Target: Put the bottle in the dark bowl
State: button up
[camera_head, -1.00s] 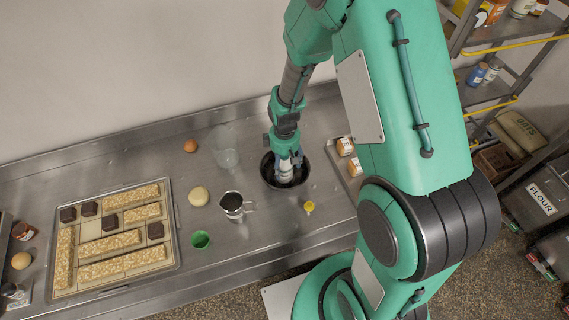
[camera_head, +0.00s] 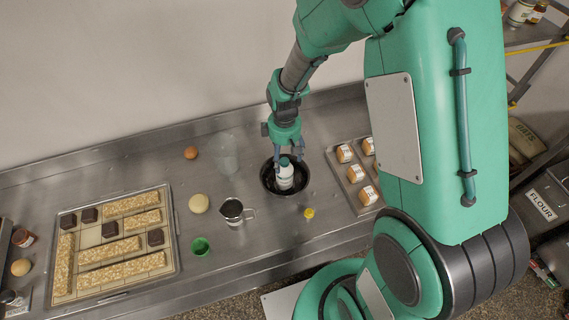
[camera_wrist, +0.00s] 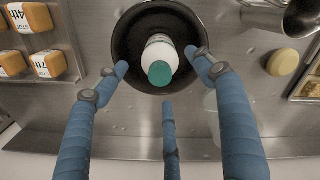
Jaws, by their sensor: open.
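The white bottle (camera_head: 285,178) with a teal cap stands in the dark bowl (camera_head: 267,186) on the steel counter. In the wrist view the bottle (camera_wrist: 160,50) is inside the bowl (camera_wrist: 130,45), its cap towards the camera. My gripper (camera_head: 284,157) is above the bowl and open. In the wrist view its blue fingers (camera_wrist: 160,75) are spread around and short of the bottle, not touching it as far as I can see.
A metal jug (camera_head: 232,211), a yellow piece (camera_head: 309,213) and a clear glass (camera_head: 228,155) stand near the bowl.

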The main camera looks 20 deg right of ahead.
jog(key=shift+r, duration=1.7)
jog(key=shift+r, duration=0.5)
jog(key=s+r+m+t, duration=0.15)
jog(key=s+r, duration=0.25)
jog(key=r, duration=0.6)
jog(key=s+r+m+t, duration=0.1)
jog(key=s+r+m, duration=0.25)
jog(key=r, duration=0.65)
jog(key=s+r+m+t, duration=0.1)
jog(key=s+r+m, duration=0.1)
jog(key=s+r, duration=0.3)
jog(key=s+d+r+m+t, duration=0.1)
jog(key=s+r, duration=0.4)
jog(key=s, duration=0.5)
jog(key=shift+r+m+t, duration=0.2)
jog(key=shift+m+t, duration=0.3)
jog(key=shift+t, duration=0.05)
jog(key=shift+s+f, duration=0.1)
